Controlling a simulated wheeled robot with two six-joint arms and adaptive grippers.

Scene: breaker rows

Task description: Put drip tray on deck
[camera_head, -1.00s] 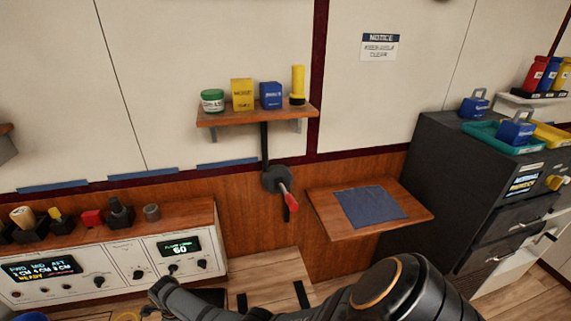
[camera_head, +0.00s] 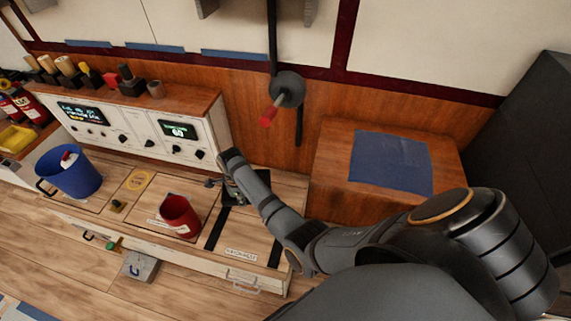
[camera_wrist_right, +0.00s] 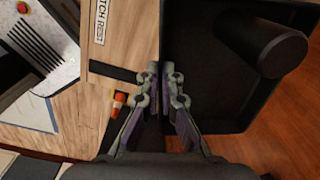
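The black drip tray (camera_wrist_right: 215,85) fills the right half of the right wrist view. My right gripper (camera_wrist_right: 160,72) has its two fingers close together, one on each side of the tray's near side wall, so it is shut on that wall. In the head view my right gripper (camera_head: 228,160) is over the pale wooden deck (camera_head: 205,255), by a dark shape that is mostly hidden by my arm. I cannot tell there whether the tray touches the deck. My left gripper is not in view.
A red bucket (camera_head: 180,215) and a blue bucket (camera_head: 75,175) stand left of my arm. A control panel (camera_head: 150,130) stands behind. A red-tipped lever (camera_head: 275,105) sticks out from the wall. A blue cloth (camera_head: 390,163) lies on a wooden shelf at right.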

